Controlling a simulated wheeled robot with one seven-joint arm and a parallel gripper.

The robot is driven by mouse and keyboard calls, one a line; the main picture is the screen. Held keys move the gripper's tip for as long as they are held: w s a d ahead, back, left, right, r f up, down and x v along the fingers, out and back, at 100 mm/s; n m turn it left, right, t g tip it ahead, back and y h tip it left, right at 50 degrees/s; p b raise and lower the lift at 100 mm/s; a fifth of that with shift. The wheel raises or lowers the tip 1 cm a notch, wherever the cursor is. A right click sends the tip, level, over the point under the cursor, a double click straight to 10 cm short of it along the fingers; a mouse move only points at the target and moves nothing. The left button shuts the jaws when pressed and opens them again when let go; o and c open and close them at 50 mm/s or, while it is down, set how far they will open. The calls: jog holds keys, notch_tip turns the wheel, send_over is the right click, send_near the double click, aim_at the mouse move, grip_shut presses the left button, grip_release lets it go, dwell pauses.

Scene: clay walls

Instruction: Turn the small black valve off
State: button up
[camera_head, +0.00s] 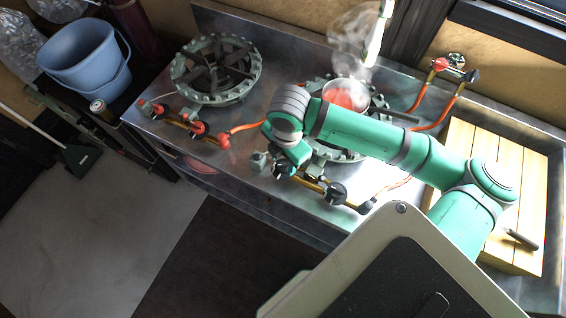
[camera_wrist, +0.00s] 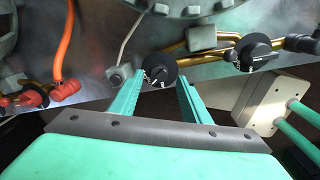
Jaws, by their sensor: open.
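A round black valve knob (camera_wrist: 159,69) with white marks sits on the brass pipe in the wrist view. A second black knob (camera_wrist: 257,54) with a bar handle is to its right. In the head view these look like the left black knob (camera_head: 283,171) and the right black knob (camera_head: 335,193) at the front of the right burner. My gripper (camera_wrist: 160,78) is open, its two green fingers on either side of the left knob's lower part. Whether either finger touches it I cannot tell. In the head view the arm partly hides the fingers.
A pot (camera_head: 347,94) with red contents steams on the right burner. The left burner (camera_head: 216,70) has red valves (camera_head: 197,129) and an orange hose. A slatted wooden board (camera_head: 485,195) lies at right.

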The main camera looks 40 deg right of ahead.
aim_at(283, 167)
jog(key=shift+w+f, duration=0.1)
jog(key=shift+f, duration=1.3)
jog(key=c, duration=1)
jog(key=shift+c, duration=0.2)
jog(key=shift+m, duration=0.4)
jog(key=m, duration=0.2)
jog(key=shift+m, duration=2.1)
